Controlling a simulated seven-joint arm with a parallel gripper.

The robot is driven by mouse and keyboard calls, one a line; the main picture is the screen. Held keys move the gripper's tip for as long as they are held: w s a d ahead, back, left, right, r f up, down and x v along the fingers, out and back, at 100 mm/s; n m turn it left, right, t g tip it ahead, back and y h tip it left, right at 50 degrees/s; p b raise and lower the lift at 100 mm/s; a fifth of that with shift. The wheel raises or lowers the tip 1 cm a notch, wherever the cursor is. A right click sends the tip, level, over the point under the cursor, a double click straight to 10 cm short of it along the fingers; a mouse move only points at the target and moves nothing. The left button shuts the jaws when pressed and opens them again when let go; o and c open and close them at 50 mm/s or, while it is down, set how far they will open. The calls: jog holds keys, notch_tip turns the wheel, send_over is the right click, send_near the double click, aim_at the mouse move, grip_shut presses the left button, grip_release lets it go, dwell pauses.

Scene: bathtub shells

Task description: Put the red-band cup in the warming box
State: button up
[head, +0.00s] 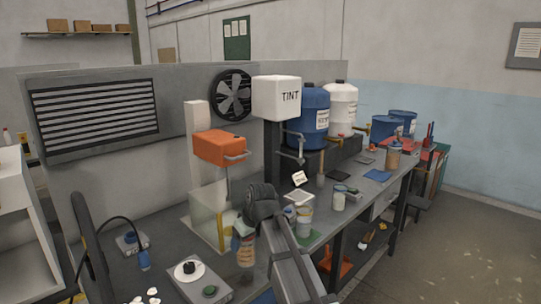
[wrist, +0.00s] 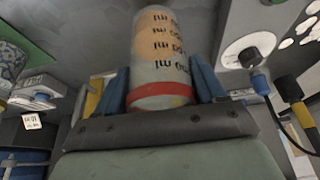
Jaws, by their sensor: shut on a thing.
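The red-band cup (wrist: 163,60) is a clear cup with dark printed marks, an orange-tan content and a red band near my gripper's palm. My gripper (wrist: 165,85) has its blue fingers on either side of the cup and is shut on it. In the head view the cup (head: 246,252) hangs above the bench front, roughly upright, below my gripper (head: 243,232). A pale box with yellow edges (head: 208,222), which looks like the warming box, stands just behind and left of the cup. My arm and the cup hide part of its right side.
An orange unit (head: 219,147) overhangs the pale box. Several cans and cups, including a pale can (head: 339,201), stand to the right. A white TINT box (head: 277,98) on a dark post rises behind.

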jog(key=w+d+f+m+h, duration=0.1)
jog(key=w+d+m, duration=0.1)
jog(key=d, duration=0.6)
jog(key=w+d+f+m+t+h, duration=0.1)
jog(key=w+d+m, duration=0.15)
jog(key=d, duration=0.65)
jog(key=w+d+f+m, duration=0.1)
jog(key=d+f+m, duration=0.15)
jog(key=d, duration=0.55)
jog(key=s+f+m+h, duration=0.15)
jog(key=s+f, duration=0.25)
jog(key=f, duration=0.5)
jog(key=shift+s+r+n, duration=0.55)
jog(key=shift+s+r, duration=1.2)
jog(key=shift+s, duration=1.6)
jog(key=d+m, duration=0.1)
jog(key=d, duration=0.6)
jog(key=w+a+r+n+y, duration=0.1)
jog(key=w+a+r, duration=0.65)
jog(key=w, duration=0.25)
jog(key=w+a+r+n+y, duration=0.1)
jog(key=w+a+r+n, duration=0.1)
jog(key=w+a+r, duration=0.55)
jog(key=w+a+r+n, duration=0.1)
jog(key=w+a+r, duration=0.5)
jog(key=w+r, duration=0.45)
notch_tip(320, 180, down, 20)
jog(key=shift+w+r+n+y, duration=0.2)
jog(key=shift+n+y, duration=0.25)
jog(key=shift+n, duration=0.65)
